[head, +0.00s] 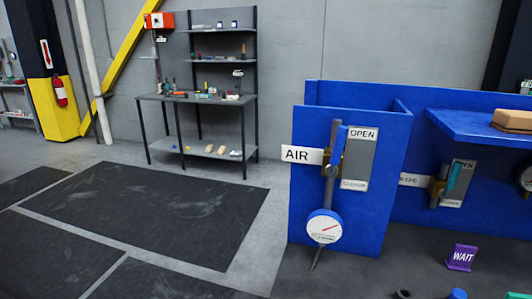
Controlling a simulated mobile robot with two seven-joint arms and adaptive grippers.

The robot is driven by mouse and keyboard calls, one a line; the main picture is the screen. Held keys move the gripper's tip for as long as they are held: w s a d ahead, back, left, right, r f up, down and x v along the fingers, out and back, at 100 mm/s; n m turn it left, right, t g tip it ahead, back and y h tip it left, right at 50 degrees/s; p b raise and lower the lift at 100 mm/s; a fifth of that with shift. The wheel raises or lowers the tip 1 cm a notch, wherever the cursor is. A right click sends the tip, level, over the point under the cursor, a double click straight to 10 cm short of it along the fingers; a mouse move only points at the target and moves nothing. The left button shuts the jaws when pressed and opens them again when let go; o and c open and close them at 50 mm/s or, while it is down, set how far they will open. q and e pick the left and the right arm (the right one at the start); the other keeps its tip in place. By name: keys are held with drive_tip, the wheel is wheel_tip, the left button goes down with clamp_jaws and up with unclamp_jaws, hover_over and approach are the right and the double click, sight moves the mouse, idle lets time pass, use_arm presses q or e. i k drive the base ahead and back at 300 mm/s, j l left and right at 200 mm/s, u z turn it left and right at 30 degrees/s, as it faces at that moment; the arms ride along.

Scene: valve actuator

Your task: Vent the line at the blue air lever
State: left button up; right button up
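The blue air lever (339,148) is on the front of a blue panel (303,215), next to a white AIR label (301,155). It stands nearly upright, its top beside the word OPEN on a grey plate (359,160); the lower word looks like CLOSED. A brass valve body (331,161) sits on a grey vertical pipe. A round white gauge (324,227) with a red needle is below it; its reading is too small to tell. Neither of my grippers is in view.
A second valve with a teal lever (454,177) and its own OPEN plate is at right, under a blue shelf (480,126) bearing a tan block (512,121). A purple WAIT sign (462,257) stands on the dark surface. A workbench (195,98) is far back; open floor lies left.

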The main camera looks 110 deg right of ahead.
sight(331, 170)
drive_tip(key=z, duration=4.2)
drive_tip(key=k+j, duration=0.3)
drive_tip(key=j, duration=0.15)
drive_tip(key=i+l, duration=0.3)
drive_tip(key=l, duration=0.15)
